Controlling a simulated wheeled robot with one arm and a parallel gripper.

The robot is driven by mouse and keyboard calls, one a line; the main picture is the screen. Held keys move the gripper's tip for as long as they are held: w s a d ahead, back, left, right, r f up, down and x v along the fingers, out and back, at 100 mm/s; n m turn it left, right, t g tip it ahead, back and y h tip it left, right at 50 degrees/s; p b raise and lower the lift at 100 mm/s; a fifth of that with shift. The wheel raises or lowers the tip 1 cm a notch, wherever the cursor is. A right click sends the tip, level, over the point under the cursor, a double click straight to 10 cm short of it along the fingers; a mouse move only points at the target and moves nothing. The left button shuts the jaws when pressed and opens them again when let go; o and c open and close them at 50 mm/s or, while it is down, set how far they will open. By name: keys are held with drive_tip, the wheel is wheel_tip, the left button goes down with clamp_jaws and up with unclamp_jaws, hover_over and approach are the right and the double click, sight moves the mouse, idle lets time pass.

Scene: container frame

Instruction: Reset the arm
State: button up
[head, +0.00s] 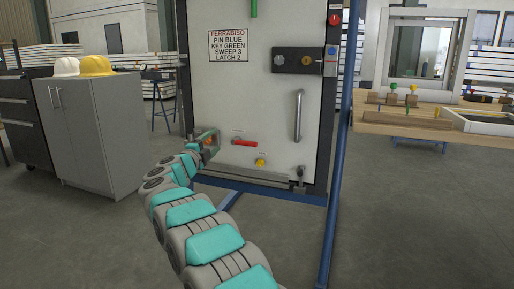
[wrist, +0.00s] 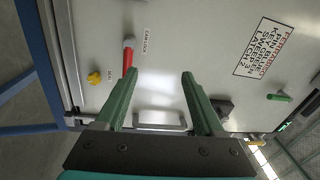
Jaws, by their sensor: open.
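My gripper (wrist: 158,76) is open, with its two green fingers apart and nothing held between them. In the head view the gripper (head: 209,141) is at the end of my bent arm, by the lower left of the pale door panel (head: 228,95). A red lever (head: 245,143) is to its right, with a yellow knob (head: 260,161) lower down. In the wrist view the red lever (wrist: 129,57), labelled CAM LOCK, is near the left fingertip; I cannot tell whether they touch. The yellow knob (wrist: 94,78) is further left.
The panel bears a sign (head: 229,46), a dark latch plate (head: 298,60) and a vertical handle (head: 299,116). A grey cabinet (head: 95,135) with helmets stands left. A wooden workbench (head: 435,125) is right, behind a blue frame post (head: 336,190). The right floor is clear.

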wheel_tip(320, 180, up, 8)
drive_tip(key=s+n+y+p, duration=0.1)
drive_tip(key=n+y+p, duration=0.1)
drive_tip(key=n+y, duration=0.55)
drive_tip(key=s+d+n+g+y, duration=0.2)
drive_tip(key=s+n+y, duration=0.2)
drive_tip(key=s+n, duration=0.15)
drive_tip(key=s+d+f+n+g+h+p, duration=0.1)
drive_tip(key=s+d+f+g, duration=0.5)
drive_tip(key=s, duration=1.3)
drive_tip(key=s+d+f+n+g+h+p, duration=0.2)
drive_tip(key=s+d+f+g, duration=0.4)
drive_tip(key=s+d, duration=0.6)
drive_tip(key=s+d+f+n+g+h+p, duration=0.1)
drive_tip(key=s+d+f+n+g+p, duration=0.2)
drive_tip(key=s, duration=2.5)
drive_tip(key=d+f+n+g, duration=0.2)
drive_tip(key=d+f, duration=0.3)
drive_tip(key=d, duration=0.2)
drive_tip(key=shift+f+g+h, duration=0.35)
drive_tip(key=shift+f+g, duration=0.05)
